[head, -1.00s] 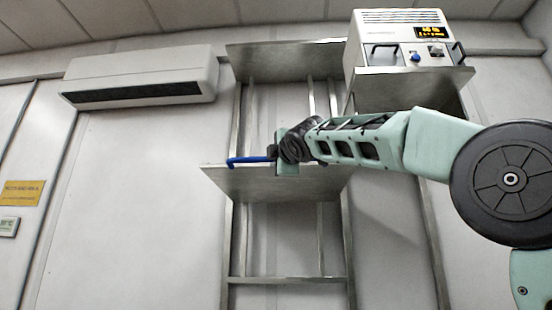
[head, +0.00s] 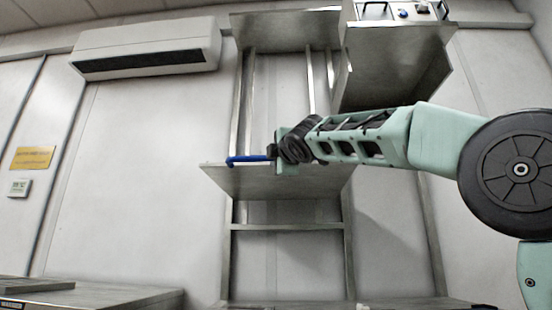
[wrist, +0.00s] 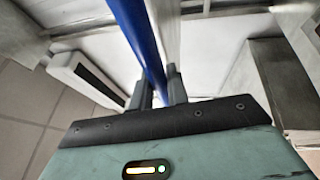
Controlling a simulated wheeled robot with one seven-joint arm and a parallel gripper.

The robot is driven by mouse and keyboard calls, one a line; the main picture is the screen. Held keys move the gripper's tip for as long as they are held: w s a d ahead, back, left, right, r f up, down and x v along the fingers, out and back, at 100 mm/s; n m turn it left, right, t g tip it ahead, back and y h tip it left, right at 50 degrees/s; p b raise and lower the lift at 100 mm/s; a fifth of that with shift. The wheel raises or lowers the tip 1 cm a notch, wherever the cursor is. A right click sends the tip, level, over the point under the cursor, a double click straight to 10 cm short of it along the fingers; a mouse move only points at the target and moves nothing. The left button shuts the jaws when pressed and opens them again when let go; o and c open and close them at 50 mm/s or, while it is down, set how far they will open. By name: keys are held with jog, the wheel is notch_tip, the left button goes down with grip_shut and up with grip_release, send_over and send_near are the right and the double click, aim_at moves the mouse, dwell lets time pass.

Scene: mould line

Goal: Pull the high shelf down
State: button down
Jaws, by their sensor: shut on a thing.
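The high shelf (head: 255,182) is a grey metal plate on an upright metal frame, in the middle of the head view. A blue handle bar (head: 246,159) runs along its near left edge. My gripper (head: 277,155) is at the right end of the visible part of this bar. In the wrist view the blue bar (wrist: 137,32) passes between the two dark fingers of my gripper (wrist: 158,88), which are shut on it. My wrist hides the right part of the bar and some of the shelf's top edge in the head view.
A fixed upper plate (head: 285,30) is above the shelf. A white device (head: 398,12) stands on a metal support at upper right. A white air conditioner (head: 147,48) hangs at upper left. Metal worktops (head: 95,295) show at the bottom. The wall below the shelf is clear.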

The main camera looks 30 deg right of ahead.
jog(key=shift+w+f, duration=0.1)
jog(key=shift+f, duration=0.65)
jog(key=c, duration=1.4)
grip_release()
jog(key=shift+o, duration=0.2)
jog(key=shift+r, duration=0.2)
jog(key=shift+s+b, duration=0.3)
jog(key=b+v, duration=0.9)
jog(key=v, duration=0.8)
